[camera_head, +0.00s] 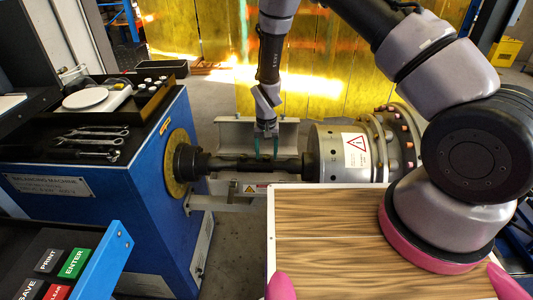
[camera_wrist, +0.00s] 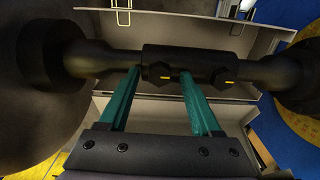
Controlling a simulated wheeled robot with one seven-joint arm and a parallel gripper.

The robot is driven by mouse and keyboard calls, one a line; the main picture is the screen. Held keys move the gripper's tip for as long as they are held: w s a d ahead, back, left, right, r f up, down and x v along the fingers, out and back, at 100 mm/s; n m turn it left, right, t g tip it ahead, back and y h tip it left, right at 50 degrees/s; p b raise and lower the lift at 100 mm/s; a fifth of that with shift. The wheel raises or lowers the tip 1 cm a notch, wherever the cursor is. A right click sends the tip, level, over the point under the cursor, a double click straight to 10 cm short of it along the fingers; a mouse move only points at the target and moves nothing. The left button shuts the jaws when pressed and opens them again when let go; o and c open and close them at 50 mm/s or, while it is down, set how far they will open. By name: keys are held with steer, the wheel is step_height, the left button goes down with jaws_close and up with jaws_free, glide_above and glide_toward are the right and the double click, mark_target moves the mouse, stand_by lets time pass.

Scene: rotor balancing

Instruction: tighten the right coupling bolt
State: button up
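The dark shaft coupling (camera_head: 240,163) runs level between the blue machine's spindle and the grey drum. In the wrist view the coupling (camera_wrist: 198,62) carries two dark hex bolts with yellow marks. One bolt (camera_wrist: 159,73) is left of centre; the other bolt (camera_wrist: 223,77) is to its right. The blue machine is on the right there, so left and right look reversed from the head view. My gripper (camera_head: 266,153) points down at the coupling, its green fingers apart. In the wrist view my gripper (camera_wrist: 160,72) has one fingertip on each side of the left-hand bolt; contact is unclear.
The blue balancing machine (camera_head: 150,215) stands left, with wrenches (camera_head: 92,136) on its black tray. The grey drum (camera_head: 340,152) with a warning label is right of the coupling. A wooden-topped surface (camera_head: 330,240) fills the front. A button panel (camera_head: 60,265) is front left.

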step_height(320, 180, up, 11)
stand_by(0.7)
steer(key=shift+f, duration=0.1)
step_height(320, 180, up, 14)
steer(key=m+t+y, duration=0.1)
glide_above(266, 156)
steer(key=w+d, duration=0.1)
steer(key=d, duration=0.4)
steer(key=s+d+r+m+t+y, duration=0.15)
steer(key=d+r, duration=0.25)
steer(key=r, duration=0.4)
steer(key=s+d+r+n+t, duration=0.1)
steer(key=s+d+r, duration=0.1)
steer(key=d+r, duration=0.4)
steer(key=s+d+r+m+t, duration=0.1)
steer(key=s+d+r+t, duration=0.1)
steer(key=s+d+r, duration=0.3)
steer(key=s+d+r+m+t, duration=0.1)
steer(key=s+d+r, duration=0.4)
steer(key=s+r, duration=0.4)
steer(key=s, duration=0.4)
steer(key=shift+t, duration=0.35)
